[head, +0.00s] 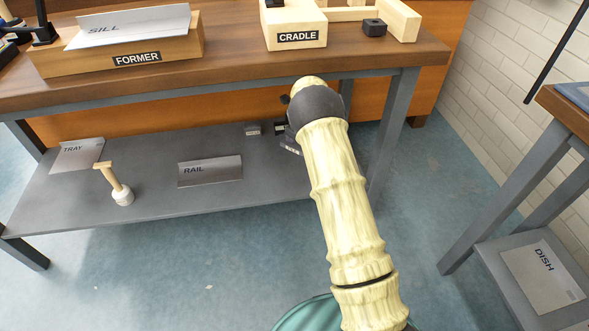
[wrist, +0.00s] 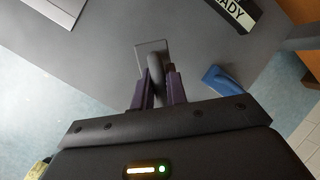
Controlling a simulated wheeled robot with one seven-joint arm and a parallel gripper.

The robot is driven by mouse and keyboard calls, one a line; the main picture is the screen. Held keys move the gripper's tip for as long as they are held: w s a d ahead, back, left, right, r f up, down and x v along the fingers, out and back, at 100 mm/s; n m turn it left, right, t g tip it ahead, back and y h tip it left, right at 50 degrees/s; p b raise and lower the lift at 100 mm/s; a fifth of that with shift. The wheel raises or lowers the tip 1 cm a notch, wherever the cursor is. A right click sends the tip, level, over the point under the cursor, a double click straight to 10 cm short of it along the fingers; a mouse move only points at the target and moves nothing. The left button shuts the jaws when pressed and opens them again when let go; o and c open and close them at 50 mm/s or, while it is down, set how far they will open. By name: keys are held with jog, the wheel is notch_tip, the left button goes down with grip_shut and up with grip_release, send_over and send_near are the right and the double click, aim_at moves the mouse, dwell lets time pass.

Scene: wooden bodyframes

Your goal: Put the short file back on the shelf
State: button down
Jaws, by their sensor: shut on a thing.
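My gripper (wrist: 155,88) is shut on a dark grey, round-ended thing (wrist: 154,66), apparently the short file. Its far part is hard to make out. A thin grey square outline (wrist: 150,47) shows just beyond it; I cannot tell whether it belongs to the held thing. The grey lower shelf (head: 145,200) of the workbench lies below my gripper, and it also fills much of the wrist view (wrist: 100,60). I cannot tell whether the held thing touches it. In the head view my arm hides most of the gripper.
On the shelf are the TRAY plate (head: 77,156), a wooden-handled tool (head: 118,186) and the RAIL plate (head: 210,171). A blue thing (wrist: 228,80) lies right of my gripper, near a label ending in ADY (wrist: 232,12). A bench leg (head: 391,135) stands right of my arm.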

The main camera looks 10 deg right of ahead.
aim_at(294, 148)
jog(key=shift+w, duration=0.2)
notch_tip(294, 148, down, 6)
jog(key=b, duration=0.3)
jog(key=shift+a+b, duration=0.1)
jog(key=shift+b, duration=0.3)
jog(key=shift+f, duration=0.1)
notch_tip(294, 148, down, 4)
jog(key=b, duration=0.2)
jog(key=shift+b, duration=0.3)
jog(key=c, duration=1.4)
grip_release()
jog(key=shift+s, duration=0.1)
